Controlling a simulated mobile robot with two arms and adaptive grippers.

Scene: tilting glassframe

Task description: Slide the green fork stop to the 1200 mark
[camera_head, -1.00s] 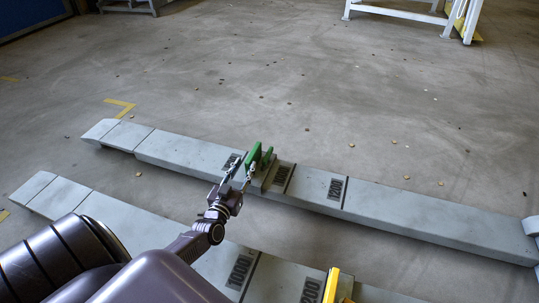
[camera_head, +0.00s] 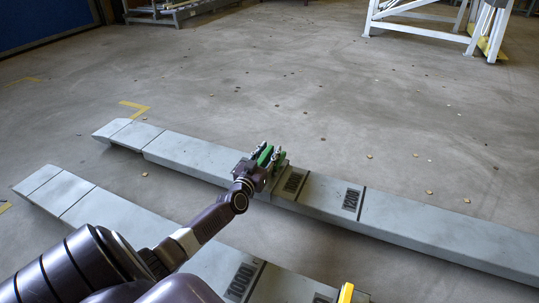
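The green fork stop (camera_head: 266,156) sits on the far grey fork (camera_head: 420,222), just left of its 1000 mark (camera_head: 291,182). The 1200 mark (camera_head: 351,199) lies further right on that fork, with bare surface around it. My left gripper (camera_head: 268,155) is at the stop, its fingers spread with green parts of the stop between them. The gripper and wrist hide much of the stop's lower part, and firm contact cannot be made out. My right gripper is not in view.
The near grey fork (camera_head: 110,210) runs parallel, with a yellow stop (camera_head: 346,293) at the bottom edge. Open floor lies beyond the far fork, with small scattered bits. A white frame (camera_head: 420,16) stands at the top right.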

